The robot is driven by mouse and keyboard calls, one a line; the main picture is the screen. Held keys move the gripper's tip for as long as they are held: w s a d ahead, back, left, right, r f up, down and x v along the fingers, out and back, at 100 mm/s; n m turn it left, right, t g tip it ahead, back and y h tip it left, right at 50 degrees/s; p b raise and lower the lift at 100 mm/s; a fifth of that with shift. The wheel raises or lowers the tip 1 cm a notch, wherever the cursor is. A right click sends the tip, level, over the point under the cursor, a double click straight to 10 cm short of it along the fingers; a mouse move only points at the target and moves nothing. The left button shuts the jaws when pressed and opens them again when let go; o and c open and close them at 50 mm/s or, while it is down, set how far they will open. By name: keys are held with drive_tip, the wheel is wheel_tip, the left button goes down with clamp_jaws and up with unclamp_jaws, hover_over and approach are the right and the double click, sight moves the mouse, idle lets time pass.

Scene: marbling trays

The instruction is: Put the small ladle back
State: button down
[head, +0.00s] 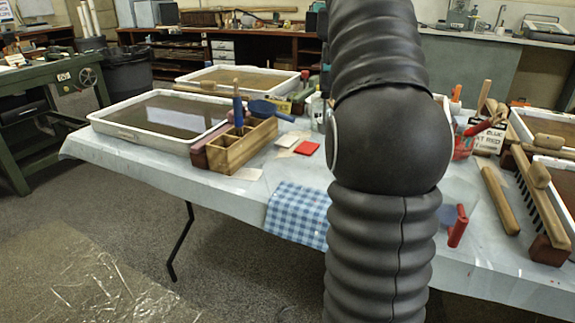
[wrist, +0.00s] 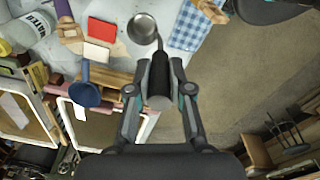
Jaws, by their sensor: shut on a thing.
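My gripper (wrist: 160,72) is shut on the small ladle (wrist: 143,28) in the wrist view. Its dark handle lies between the fingers and its round metal bowl sticks out beyond the fingertips, over the pale table cover. A wooden box with compartments (head: 232,150) stands at the front of the table in the head view; part of it shows left of the ladle in the wrist view (wrist: 118,76). A blue tool (head: 238,112) stands upright in the box. In the head view my arm hides the gripper and the ladle.
A blue checked cloth (head: 298,212) hangs at the table's front edge. A white tray of dark liquid (head: 112,130) lies left of the box. A red card (head: 306,148) and a white card (head: 287,141) lie right of it.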

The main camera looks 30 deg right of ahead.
drive_tip(key=w+a+f, duration=0.3)
drive_tip(key=w+f, duration=0.1)
drive_tip(key=f, duration=0.1)
drive_tip(key=w+a+f+b, duration=0.1)
drive_tip(key=w+a+f, duration=0.1)
drive_tip(key=w+f, duration=0.2)
drive_tip(key=shift+a+f, duration=0.4)
drive_tip(key=shift+f, duration=0.7)
drive_tip(key=c, duration=1.1)
unclamp_jaws()
drive_tip(key=shift+o, duration=0.2)
